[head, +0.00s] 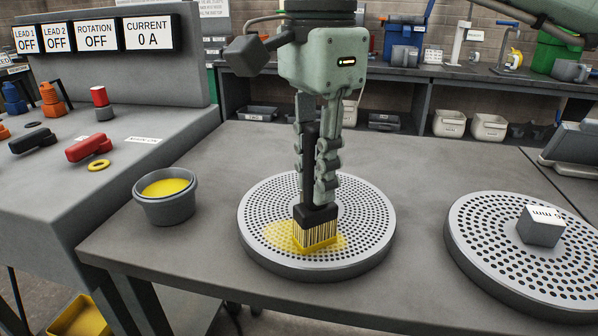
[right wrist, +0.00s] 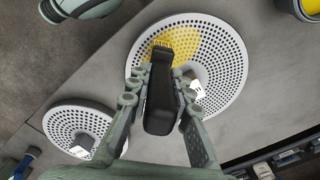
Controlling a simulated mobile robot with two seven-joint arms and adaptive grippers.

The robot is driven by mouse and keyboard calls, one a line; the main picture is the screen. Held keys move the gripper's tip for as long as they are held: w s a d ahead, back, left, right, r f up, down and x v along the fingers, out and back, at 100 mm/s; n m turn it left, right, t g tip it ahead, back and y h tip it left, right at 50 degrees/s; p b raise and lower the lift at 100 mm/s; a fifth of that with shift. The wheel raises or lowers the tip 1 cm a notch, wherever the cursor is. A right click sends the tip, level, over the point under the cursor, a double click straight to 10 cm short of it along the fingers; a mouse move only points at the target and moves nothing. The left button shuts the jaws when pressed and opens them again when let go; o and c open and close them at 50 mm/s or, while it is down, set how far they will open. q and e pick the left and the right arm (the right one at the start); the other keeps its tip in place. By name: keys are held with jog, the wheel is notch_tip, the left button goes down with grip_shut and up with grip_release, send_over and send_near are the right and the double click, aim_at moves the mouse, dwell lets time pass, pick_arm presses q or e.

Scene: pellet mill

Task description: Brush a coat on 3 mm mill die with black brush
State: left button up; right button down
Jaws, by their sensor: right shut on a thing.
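My right gripper (head: 318,165) is shut on the upright handle of the black brush (head: 316,214). The brush's pale bristles, yellow at the tips, point down onto the middle mill die (head: 370,230), a round grey plate full of holes. A yellow patch (head: 283,236) lies on this die around the bristles. In the right wrist view the brush (right wrist: 160,100) runs between the fingers (right wrist: 158,95), and the yellow patch (right wrist: 185,42) covers part of the die (right wrist: 228,75). A small label block there is partly hidden, its number unreadable.
A grey pot (head: 166,208) of yellow liquid stands left of the middle die. A second holed die (head: 480,235) lies at the right, bearing a block (head: 541,228) marked "mm", its number unclear. A control console (head: 120,125) stands at the left. The table between the dies is clear.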

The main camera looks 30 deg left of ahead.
jog(key=shift+w+d+b, duration=0.25)
jog(key=shift+d, duration=0.8)
jog(key=shift+w+d+b, duration=0.2)
jog(key=shift+d+b, duration=0.05)
jog(key=shift+d, duration=0.8)
jog(key=shift+s, duration=0.1)
jog(key=shift+s+d+b, duration=0.25)
jog(key=shift+s+b, duration=0.2)
jog(key=shift+s, duration=0.65)
jog(key=s+a+p, duration=0.2)
jog(key=a+p, duration=0.1)
jog(key=a, duration=0.6)
jog(key=shift+a+p, duration=0.4)
